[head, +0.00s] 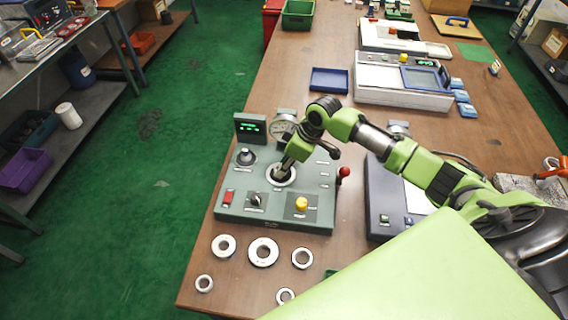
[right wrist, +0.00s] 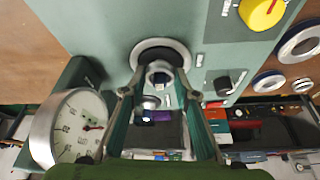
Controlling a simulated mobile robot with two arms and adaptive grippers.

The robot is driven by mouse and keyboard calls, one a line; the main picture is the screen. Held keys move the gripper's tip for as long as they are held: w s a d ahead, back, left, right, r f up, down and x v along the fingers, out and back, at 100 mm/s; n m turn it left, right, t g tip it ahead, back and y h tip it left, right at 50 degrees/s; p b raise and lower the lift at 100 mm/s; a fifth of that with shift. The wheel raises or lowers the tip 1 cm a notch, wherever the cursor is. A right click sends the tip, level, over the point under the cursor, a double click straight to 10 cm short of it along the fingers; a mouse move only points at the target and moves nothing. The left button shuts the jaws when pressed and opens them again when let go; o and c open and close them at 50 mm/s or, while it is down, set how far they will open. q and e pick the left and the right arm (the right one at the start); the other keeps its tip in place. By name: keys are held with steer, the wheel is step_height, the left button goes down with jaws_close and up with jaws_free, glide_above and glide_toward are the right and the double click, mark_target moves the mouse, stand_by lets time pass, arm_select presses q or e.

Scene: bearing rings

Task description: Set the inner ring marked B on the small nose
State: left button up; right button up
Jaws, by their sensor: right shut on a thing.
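My right gripper (head: 281,171) reaches down over the grey-green bench unit (head: 240,208). It is shut on a pale metal ring (head: 286,181), low over the panel. In the right wrist view the two fingers (right wrist: 160,84) come up on either side of the ring (right wrist: 160,50), and a smaller metal round (right wrist: 159,72) shows between them. No letter on the ring is readable, and I cannot tell whether it touches a nose. A dark round post with a metallic top (head: 245,157) stands to the left on the panel. My left gripper is not in view.
A dial gauge (head: 283,129) and a green display (head: 250,127) stand at the unit's back. Several loose rings (head: 263,265) lie on the table in front.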

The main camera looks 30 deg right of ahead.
steer(key=shift+f, duration=0.45)
steer(key=o, duration=1.2)
steer(key=v, duration=1.2)
